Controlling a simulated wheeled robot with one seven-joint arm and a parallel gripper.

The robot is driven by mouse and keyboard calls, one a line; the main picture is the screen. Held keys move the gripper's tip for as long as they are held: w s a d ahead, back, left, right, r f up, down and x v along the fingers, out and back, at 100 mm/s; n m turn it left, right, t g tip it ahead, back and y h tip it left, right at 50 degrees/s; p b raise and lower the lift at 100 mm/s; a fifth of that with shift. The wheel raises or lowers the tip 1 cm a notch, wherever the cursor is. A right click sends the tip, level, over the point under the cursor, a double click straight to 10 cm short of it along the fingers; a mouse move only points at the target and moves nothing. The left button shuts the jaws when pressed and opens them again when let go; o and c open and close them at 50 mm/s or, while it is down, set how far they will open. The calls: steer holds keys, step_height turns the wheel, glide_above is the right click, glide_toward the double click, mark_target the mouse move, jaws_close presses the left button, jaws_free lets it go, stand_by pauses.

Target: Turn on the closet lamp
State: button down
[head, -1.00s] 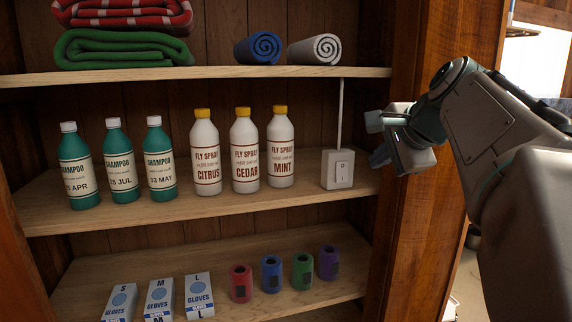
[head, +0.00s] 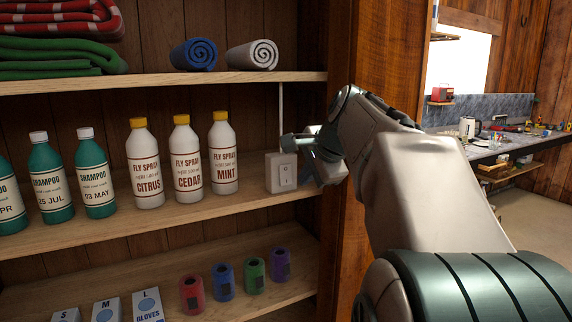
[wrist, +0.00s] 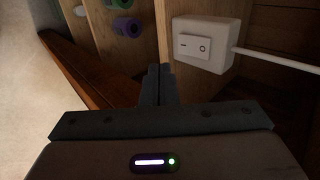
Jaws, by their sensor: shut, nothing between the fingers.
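The lamp switch is a white box (head: 281,173) with a rocker, at the right end of the middle shelf. A white cable runs up from it to the shelf above. In the wrist view the switch box (wrist: 203,44) is close, with its rocker marked by a line and a circle. My gripper (head: 290,143) is at the upper right of the box in the head view, its fingers overlapping the box's top edge. In the wrist view my fingers (wrist: 158,84) are together and empty, just beside the box. I cannot tell whether they touch it. No lamp is in view.
The cabinet's right post (head: 345,230) stands beside the switch. A mint fly spray bottle (head: 223,160) stands to its left, with more bottles beyond. Rolled bandages (head: 281,264) and glove boxes (head: 148,306) are on the shelf below. Rolled towels (head: 252,55) lie above.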

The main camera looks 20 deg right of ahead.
mark_target(286, 175)
steer(key=shift+w+a+f+p, duration=0.1)
steer(key=shift+w+f+p, duration=0.3)
steer(key=shift+w, duration=0.65)
steer(key=shift+w+f+p, duration=0.1)
steer(key=shift+w+f, duration=0.5)
steer(key=shift+w, duration=0.5)
steer(key=shift+w+a+f+p, duration=0.15)
steer(key=shift+w+f, duration=0.35)
steer(key=shift+w, duration=0.55)
steer(key=shift+d, duration=0.1)
